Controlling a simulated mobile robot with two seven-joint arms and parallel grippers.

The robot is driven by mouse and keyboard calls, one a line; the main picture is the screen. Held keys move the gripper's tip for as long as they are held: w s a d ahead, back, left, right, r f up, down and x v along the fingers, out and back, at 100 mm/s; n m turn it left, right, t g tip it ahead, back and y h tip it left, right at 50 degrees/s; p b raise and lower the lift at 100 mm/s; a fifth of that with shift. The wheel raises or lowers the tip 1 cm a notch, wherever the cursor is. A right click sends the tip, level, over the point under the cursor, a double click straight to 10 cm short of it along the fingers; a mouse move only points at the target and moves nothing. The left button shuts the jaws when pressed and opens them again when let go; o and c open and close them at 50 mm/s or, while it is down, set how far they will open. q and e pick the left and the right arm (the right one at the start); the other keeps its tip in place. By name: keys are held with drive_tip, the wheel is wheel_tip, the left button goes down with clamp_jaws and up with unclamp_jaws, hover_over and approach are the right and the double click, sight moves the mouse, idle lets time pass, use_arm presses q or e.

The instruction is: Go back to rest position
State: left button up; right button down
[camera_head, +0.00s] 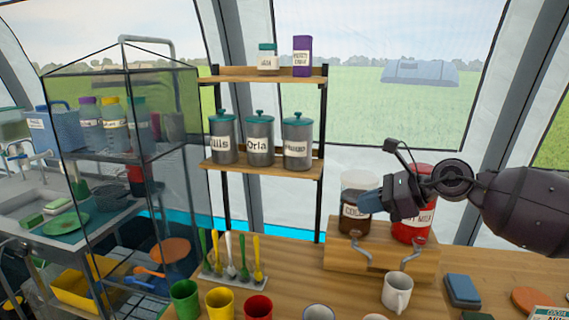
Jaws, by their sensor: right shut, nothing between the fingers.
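My right gripper (372,200) comes in from the right and is shut, with nothing in it. From this view it overlaps the coffee dispenser (355,222) and sits in front of it; I cannot tell whether they touch. My right arm crosses in front of the red dispenser (412,231) next to it. My left gripper is not in view.
A white mug (397,291) stands below the dispensers on the wooden counter (290,265). Green, yellow and red cups line the front edge. A spoon rack (233,278) stands behind them. A shelf with grey canisters (259,140) stands behind, and a mesh-sided rack is at left.

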drive_tip(key=s+a+m+t+y, duration=0.1)
drive_tip(key=a+m+t+y, duration=0.1)
drive_tip(key=a+m+y, duration=0.4)
drive_tip(key=s+d+f+m+t+h, duration=0.2)
drive_tip(key=d+f+m+t+h, duration=0.3)
drive_tip(key=m, duration=0.6)
drive_tip(key=s+d+f+m+t+h, duration=0.1)
drive_tip(key=s+f+m+t+h, duration=0.15)
drive_tip(key=f+m, duration=0.7)
drive_tip(key=s+d+f+m+t+h, duration=0.1)
drive_tip(key=d+f+m+t+h, duration=0.25)
drive_tip(key=m, duration=0.95)
drive_tip(key=s+d+f+m+g+h, duration=0.3)
drive_tip(key=s+f+m, duration=0.2)
drive_tip(key=s+f, duration=0.6)
drive_tip(key=s+d+f+m+g+h, duration=0.3)
drive_tip(key=s+d+f+m, duration=0.1)
drive_tip(key=s+f, duration=0.7)
drive_tip(key=s+m, duration=0.1)
drive_tip(key=s, duration=0.2)
drive_tip(key=shift+s+f+m+g+h, duration=0.3)
drive_tip(key=shift+m, duration=0.05)
